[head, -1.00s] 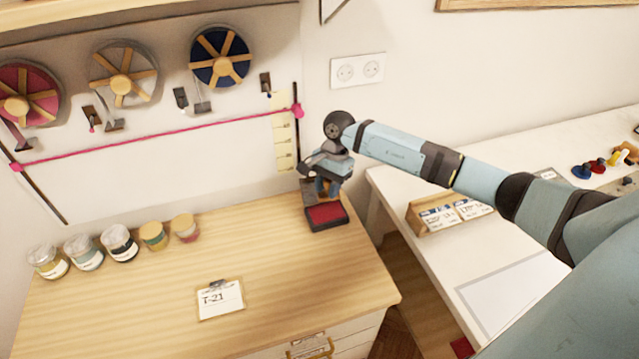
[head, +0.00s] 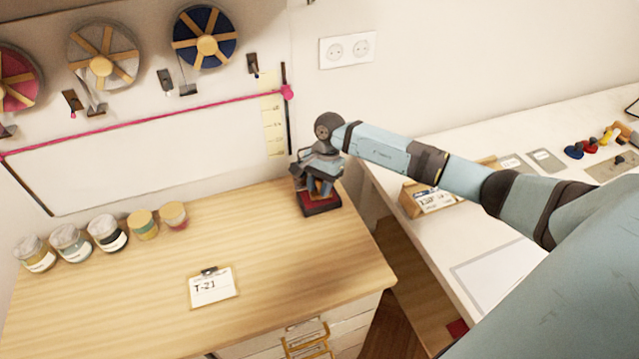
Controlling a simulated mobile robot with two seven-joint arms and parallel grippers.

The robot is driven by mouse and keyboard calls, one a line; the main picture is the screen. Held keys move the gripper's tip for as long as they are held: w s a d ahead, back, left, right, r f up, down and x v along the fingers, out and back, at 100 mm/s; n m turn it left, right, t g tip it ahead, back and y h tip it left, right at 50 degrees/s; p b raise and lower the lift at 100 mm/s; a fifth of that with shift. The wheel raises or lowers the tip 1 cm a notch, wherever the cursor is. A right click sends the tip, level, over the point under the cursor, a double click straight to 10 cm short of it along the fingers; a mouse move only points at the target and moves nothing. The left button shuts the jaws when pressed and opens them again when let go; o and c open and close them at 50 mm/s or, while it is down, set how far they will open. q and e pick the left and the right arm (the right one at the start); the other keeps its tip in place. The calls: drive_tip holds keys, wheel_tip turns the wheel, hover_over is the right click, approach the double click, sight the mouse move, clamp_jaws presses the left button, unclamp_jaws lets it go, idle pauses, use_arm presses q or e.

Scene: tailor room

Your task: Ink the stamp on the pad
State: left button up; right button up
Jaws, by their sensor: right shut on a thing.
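The ink pad (head: 322,206) is a dark tray with a red surface at the back right corner of the wooden cabinet top. My right gripper (head: 321,187) points down right over the pad and covers most of the red. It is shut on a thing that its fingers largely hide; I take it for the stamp. I cannot tell whether the held thing touches the pad. My left gripper is not in view.
Several jars (head: 108,234) stand along the back left of the cabinet top (head: 150,285). A clipboard tag (head: 212,287) lies near its front. The middle is clear. A white table (head: 440,240) stands to the right, with small coloured items (head: 590,146) at its far end.

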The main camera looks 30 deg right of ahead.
sight(318, 181)
drive_tip(key=shift+f+b, duration=0.6)
drive_tip(key=shift+b, duration=0.1)
idle(0.5)
drive_tip(key=shift+s+a+f+b, duration=0.15)
drive_tip(key=shift+s+f+b, duration=0.2)
drive_tip(key=shift+f+b, duration=0.25)
idle(1.1)
drive_tip(key=shift+r, duration=0.1)
drive_tip(key=shift+w+r+p, duration=0.15)
drive_tip(key=shift+r+p, duration=0.1)
drive_tip(key=shift+r, duration=0.3)
drive_tip(key=shift+w+r+p, duration=0.15)
drive_tip(key=shift+r+p, duration=0.1)
drive_tip(key=shift+r, duration=0.3)
drive_tip(key=shift+r+p, duration=0.7)
drive_tip(key=shift+r, duration=1.9)
drive_tip(key=shift+r, duration=0.1)
